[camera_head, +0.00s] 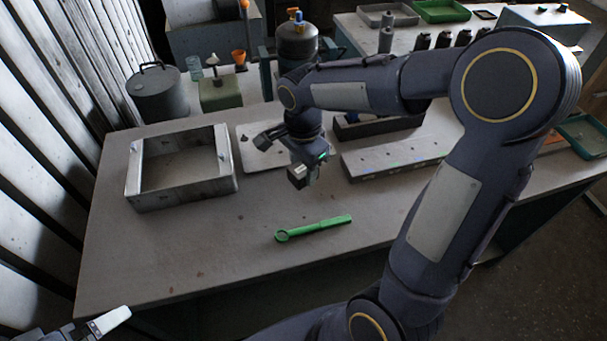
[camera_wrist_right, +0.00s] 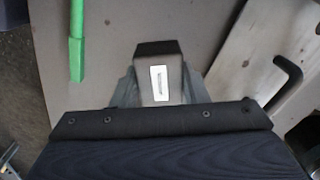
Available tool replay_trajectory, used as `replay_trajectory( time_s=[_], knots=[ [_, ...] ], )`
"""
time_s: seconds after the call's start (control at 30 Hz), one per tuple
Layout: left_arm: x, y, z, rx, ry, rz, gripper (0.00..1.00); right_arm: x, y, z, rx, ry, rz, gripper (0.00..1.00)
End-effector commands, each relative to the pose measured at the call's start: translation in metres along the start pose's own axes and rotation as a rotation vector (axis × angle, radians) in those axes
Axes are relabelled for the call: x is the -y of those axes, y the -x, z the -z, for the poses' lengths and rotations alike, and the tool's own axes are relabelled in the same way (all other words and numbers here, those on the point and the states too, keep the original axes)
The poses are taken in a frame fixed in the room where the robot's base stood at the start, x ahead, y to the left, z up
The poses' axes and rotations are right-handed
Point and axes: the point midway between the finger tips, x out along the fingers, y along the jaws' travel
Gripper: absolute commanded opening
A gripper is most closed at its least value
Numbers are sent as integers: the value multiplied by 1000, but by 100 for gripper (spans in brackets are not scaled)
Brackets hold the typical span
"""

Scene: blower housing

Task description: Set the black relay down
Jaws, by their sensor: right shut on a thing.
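My right gripper (camera_head: 305,172) hangs over the workbench (camera_head: 215,245), between the open metal frame and the long grey block. It is shut on the black relay (camera_wrist_right: 160,75), a dark box with a small white label, which shows between the fingers in the right wrist view. In the head view the relay (camera_head: 298,175) is small and partly hidden by the gripper. It appears to be above the bench top; the exact gap is hard to judge. My left gripper (camera_head: 105,322) shows only in part at the bottom left, and its opening cannot be made out.
A green ring-ended tool (camera_head: 315,228) lies in front of the right gripper. A rectangular metal frame (camera_head: 180,193) stands left, a light plate (camera_head: 262,156) lies behind the gripper, and a long grey block (camera_head: 395,160) is right. The front left of the bench is clear.

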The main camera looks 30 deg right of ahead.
Motion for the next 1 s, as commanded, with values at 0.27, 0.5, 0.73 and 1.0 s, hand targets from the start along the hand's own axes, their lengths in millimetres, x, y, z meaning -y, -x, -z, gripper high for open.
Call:
replay_trajectory(
  time_s=[0.27, 0.5, 0.73, 1.0],
  knots=[
    [0, -1, 0, 0, 0, 0, 100, 3, -35, 3, 0, 0, -3, 17],
    [0, -1, 0, 0, 0, 0, 100, 3, -36, 3, 0, 0, 0, 17],
    [2, -3, -2, 0, 0, 0, 100, 3, -39, 3, 0, 0, 0, 50],
    [2, -3, -2, 0, 0, 0, 100, 3, -39, 3, 0, 0, -1, 62]
  ],
)
